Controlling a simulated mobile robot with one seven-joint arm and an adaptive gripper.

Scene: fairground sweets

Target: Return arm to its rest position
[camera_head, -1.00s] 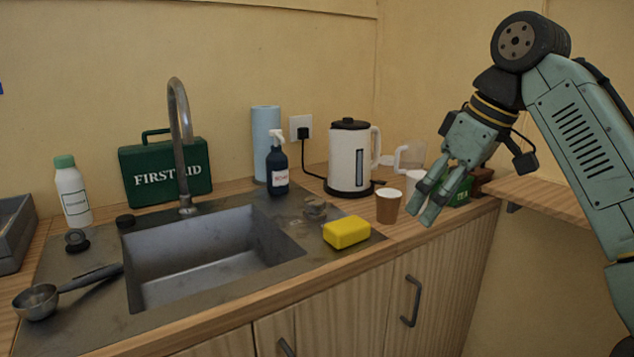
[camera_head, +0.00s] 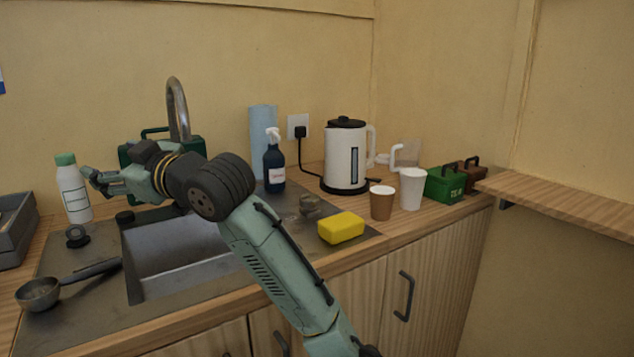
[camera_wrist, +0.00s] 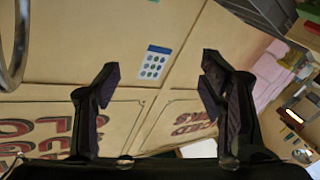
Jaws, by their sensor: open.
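My gripper (camera_head: 88,181) is at the left of the head view, raised over the sink area and pointing left. It appears just in front of or beside the white bottle with the green cap (camera_head: 73,190); I cannot tell whether they touch. In the wrist view the two fingers (camera_wrist: 162,90) stand apart with nothing between them. Beyond them are a tan wall with red lettering and a small blue-and-white card (camera_wrist: 153,63). My arm crosses in front of the sink (camera_head: 175,262) and hides most of the first aid case (camera_head: 128,158).
On the counter are a ladle (camera_head: 40,294), yellow sponge (camera_head: 341,228), spray bottle (camera_head: 274,167), kettle (camera_head: 338,160), brown cup (camera_head: 381,203), white cup (camera_head: 412,188) and green tea box (camera_head: 443,184). A grey tray (camera_head: 14,232) stands far left. A wooden shelf (camera_head: 570,200) juts out at right.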

